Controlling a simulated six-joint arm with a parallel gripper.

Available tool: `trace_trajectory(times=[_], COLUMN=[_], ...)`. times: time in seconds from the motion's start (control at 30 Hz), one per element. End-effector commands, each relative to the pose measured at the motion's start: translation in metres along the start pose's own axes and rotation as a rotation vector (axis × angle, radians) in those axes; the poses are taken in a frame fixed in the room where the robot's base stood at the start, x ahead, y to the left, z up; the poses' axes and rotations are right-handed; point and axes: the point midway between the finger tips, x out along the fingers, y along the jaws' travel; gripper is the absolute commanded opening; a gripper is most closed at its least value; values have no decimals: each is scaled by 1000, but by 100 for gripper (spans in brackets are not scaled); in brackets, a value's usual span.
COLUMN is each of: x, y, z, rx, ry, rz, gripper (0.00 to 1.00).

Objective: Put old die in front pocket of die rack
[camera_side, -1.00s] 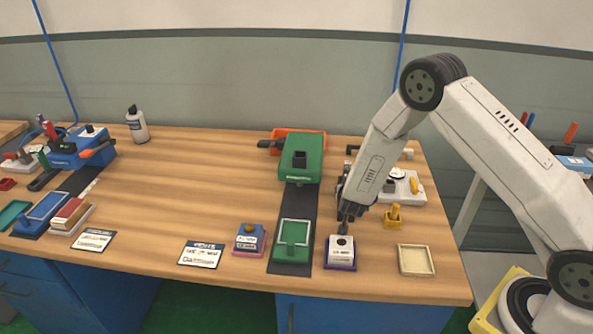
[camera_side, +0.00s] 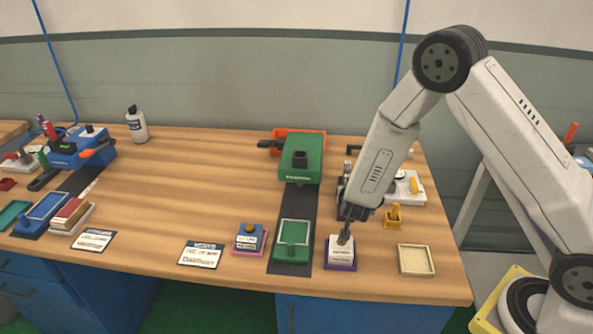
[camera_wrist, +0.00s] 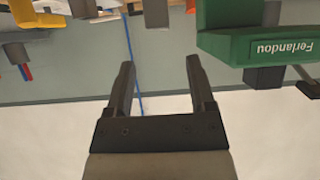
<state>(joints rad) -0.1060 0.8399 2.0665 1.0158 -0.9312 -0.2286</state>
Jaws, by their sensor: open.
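A white block with a knob (camera_side: 341,254) sits on a purple-edged base at the front of the bench. A blue block with a dark knob (camera_side: 248,236) sits on a pink-edged base further left. Neither picture shows for certain which is the old die. My gripper (camera_side: 345,238) points down at the knob of the white block; I cannot tell whether it touches. In the wrist view the two fingers of my gripper (camera_wrist: 160,75) are apart with nothing seen held between them. A dark upright thing behind my gripper is partly hidden; I cannot tell if it is the die rack.
A green press (camera_side: 300,172) stands at the back, with a green tray (camera_side: 290,256) on a dark strip before it. A shallow cream tray (camera_side: 415,260) lies right of the white block. A yellow piece (camera_side: 393,217) stands behind that tray. Label cards lie left.

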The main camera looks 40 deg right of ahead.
Motion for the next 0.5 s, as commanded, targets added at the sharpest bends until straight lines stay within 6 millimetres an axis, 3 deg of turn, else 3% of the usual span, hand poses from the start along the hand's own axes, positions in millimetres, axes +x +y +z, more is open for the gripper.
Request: trace_trajectory(times=[0.2,0.5], x=[-34,-52], y=[-1,0], z=[-1,0], rx=[0,1], ry=[2,1], rz=[-3,0], gripper=[70,70])
